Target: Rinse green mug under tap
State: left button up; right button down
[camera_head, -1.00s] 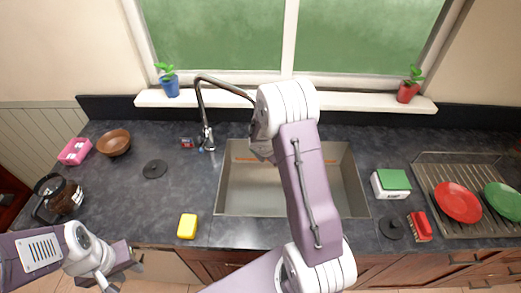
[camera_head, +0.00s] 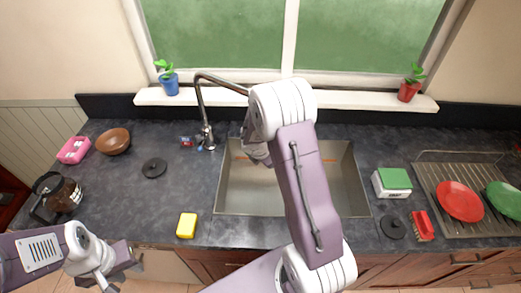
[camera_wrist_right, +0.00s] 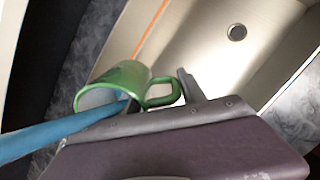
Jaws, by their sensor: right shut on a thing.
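The green mug (camera_wrist_right: 125,85) is at my right gripper (camera_wrist_right: 165,95) in the right wrist view, tilted, with its handle between the fingers. The gripper is shut on it. A blue rod-like stream (camera_wrist_right: 60,137) reaches the mug's mouth; it looks like water. The tap (camera_head: 203,110) stands behind the sink (camera_head: 232,195) in the head view. My right arm hides the mug and most of the gripper there, over the sink's back left part. My left gripper (camera_head: 121,277) is at the lower left, empty, its fingers apart.
A yellow sponge (camera_head: 187,225) and a black disc (camera_head: 154,168) lie left of the sink.

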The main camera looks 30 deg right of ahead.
jog(key=s+a+b, duration=0.1)
jog(key=s+a, duration=0.1)
jog(key=s+a+b, duration=0.1)
jog(key=a, duration=0.1)
jog(key=shift+s+a, duration=0.15)
jog(key=shift+s, duration=0.2)
jog(key=shift+r, duration=0.15)
dwell(1.1)
jog(key=s+a+r+p, duration=0.2)
jog(key=s+a+r, duration=0.1)
jog(key=shift+s+a+r, duration=0.15)
jog(key=shift+a+r, duration=0.25)
